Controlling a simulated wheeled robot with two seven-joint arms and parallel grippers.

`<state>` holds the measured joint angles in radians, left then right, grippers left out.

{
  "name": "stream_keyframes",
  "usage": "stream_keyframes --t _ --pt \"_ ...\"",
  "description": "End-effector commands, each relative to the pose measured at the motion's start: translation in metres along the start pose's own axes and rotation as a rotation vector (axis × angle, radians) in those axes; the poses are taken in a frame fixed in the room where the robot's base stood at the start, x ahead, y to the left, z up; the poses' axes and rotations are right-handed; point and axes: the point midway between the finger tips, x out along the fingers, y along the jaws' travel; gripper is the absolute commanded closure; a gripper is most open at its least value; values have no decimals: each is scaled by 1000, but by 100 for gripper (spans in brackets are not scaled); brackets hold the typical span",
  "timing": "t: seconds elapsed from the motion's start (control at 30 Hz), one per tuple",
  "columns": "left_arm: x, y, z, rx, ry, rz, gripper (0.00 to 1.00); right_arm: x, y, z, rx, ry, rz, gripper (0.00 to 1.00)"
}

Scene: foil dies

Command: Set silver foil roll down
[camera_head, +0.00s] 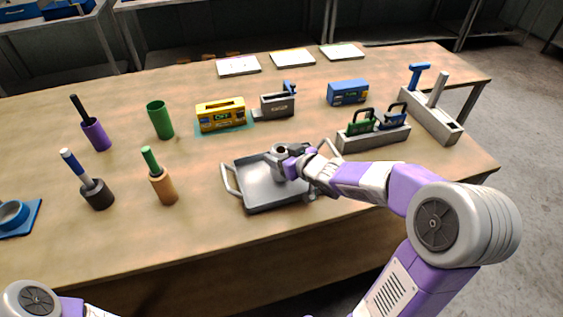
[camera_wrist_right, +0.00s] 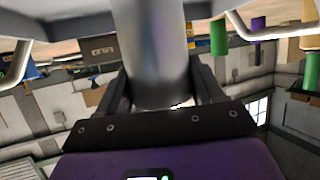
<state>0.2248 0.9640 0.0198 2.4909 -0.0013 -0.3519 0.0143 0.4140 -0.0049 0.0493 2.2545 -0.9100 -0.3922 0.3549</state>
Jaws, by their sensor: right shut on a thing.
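The silver foil roll (camera_wrist_right: 152,45) is a smooth grey cylinder between the two dark fingers of my right gripper (camera_wrist_right: 160,88) in the wrist view. In the head view, the roll (camera_head: 276,158) shows at the tip of my right gripper (camera_head: 292,158), over the grey tray (camera_head: 262,201). I cannot tell whether its lower end touches the tray floor. My right gripper is shut on the roll. Only a part of my left arm shows at the bottom left of the head view; its gripper is out of frame.
Left of the tray stand an orange holder (camera_head: 164,190) with a green rod, a black holder (camera_head: 97,194) and a green cup (camera_head: 160,120). Behind are a yellow machine (camera_head: 220,115) and a grey block (camera_head: 277,106). A rack (camera_head: 374,140) with green and blue handled pieces is at right.

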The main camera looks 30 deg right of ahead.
Motion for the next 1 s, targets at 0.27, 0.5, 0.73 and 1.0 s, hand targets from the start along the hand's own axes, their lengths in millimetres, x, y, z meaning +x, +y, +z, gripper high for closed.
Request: stream_keyframes --t 0.27,0.5,0.73,1.0 --pt "9 -3 0 0 0 0 15 5 0 11 -1 3 0 71" --pt "12 -4 -1 0 0 0 15 7 0 16 0 1 0 31" --pt "11 -4 0 0 0 0 15 6 0 15 0 1 0 7" --pt "9 -3 0 0 0 0 15 5 0 12 0 1 0 7"
